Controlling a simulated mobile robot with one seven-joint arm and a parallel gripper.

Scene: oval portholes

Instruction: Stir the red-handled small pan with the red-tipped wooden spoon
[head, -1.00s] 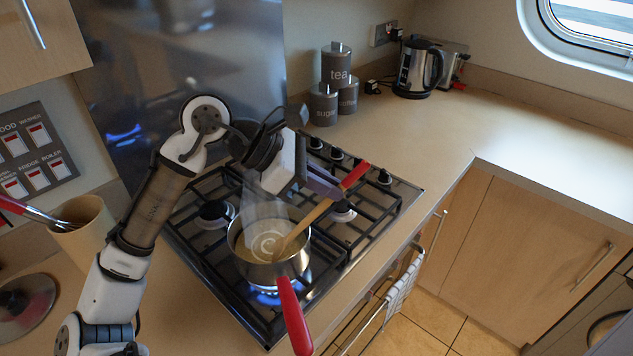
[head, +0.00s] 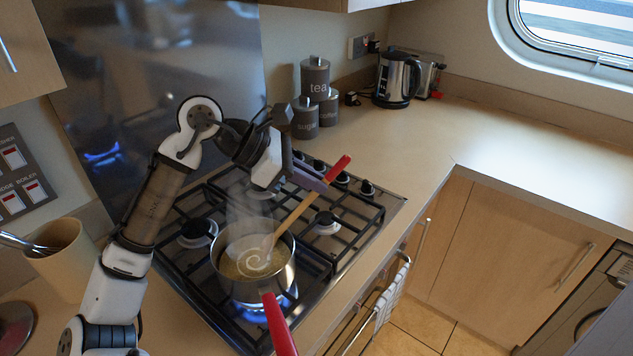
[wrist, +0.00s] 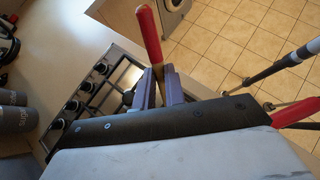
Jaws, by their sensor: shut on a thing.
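The small pan (head: 236,291) stands on the front burner of the hob, over a lit blue flame. Its red handle (head: 279,325) points toward the bottom of the head view. Steaming yellowish liquid with a pale swirl fills it. My gripper (head: 316,182) is shut on the red-tipped wooden spoon (head: 293,217), high on its shaft just below the red tip. The spoon leans, with its lower end in the liquid, hidden below the surface. In the wrist view, the spoon's red end (wrist: 149,38) sticks out beyond the jaws (wrist: 159,88).
Black pan-support grates surround the pan. A tan pot with utensils (head: 60,262) stands at left. Canisters (head: 316,78) and a kettle (head: 397,80) stand at the back. The right counter (head: 500,150) is largely clear.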

